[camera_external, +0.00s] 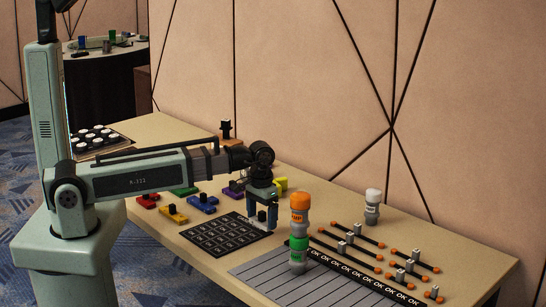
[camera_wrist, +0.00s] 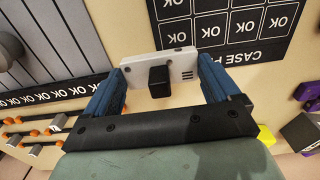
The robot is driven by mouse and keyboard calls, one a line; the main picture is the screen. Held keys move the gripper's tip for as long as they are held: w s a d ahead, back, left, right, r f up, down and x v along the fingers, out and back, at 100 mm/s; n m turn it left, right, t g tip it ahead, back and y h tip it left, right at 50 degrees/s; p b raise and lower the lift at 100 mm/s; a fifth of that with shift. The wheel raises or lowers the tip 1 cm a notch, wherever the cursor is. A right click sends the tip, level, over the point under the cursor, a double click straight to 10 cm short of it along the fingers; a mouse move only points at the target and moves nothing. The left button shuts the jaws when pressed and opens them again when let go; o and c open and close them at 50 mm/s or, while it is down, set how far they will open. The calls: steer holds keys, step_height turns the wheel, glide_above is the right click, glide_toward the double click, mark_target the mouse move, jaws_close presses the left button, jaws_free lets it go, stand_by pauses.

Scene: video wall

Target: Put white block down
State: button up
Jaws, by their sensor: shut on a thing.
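The white block (camera_wrist: 136,72), a flat white bar with a black knob, lies across between the two blue fingers of my gripper (camera_wrist: 160,75) in the wrist view. The fingers are shut on its two ends. In the external view my gripper (camera_external: 262,218) points down at the right edge of the black grid mat (camera_external: 222,238), and the block is mostly hidden there. In the wrist view the block is beside the mat's printed cells (camera_wrist: 236,20). I cannot tell whether it touches the table.
Orange-and-green capped canisters (camera_external: 299,228) stand close right of my gripper. A grey striped panel (camera_external: 300,285) with an OK strip lies in front. Small rods with orange ends (camera_external: 345,248) lie at right. Red, yellow, blue and green blocks (camera_external: 202,205) lie left.

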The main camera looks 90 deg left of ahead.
mark_target(262, 226)
steer(key=shift+f, duration=1.9)
steer(key=shift+f, duration=0.1)
steer(key=o, duration=0.9)
steer(key=shift+o, duration=0.2)
steer(key=shift+r, duration=6.1)
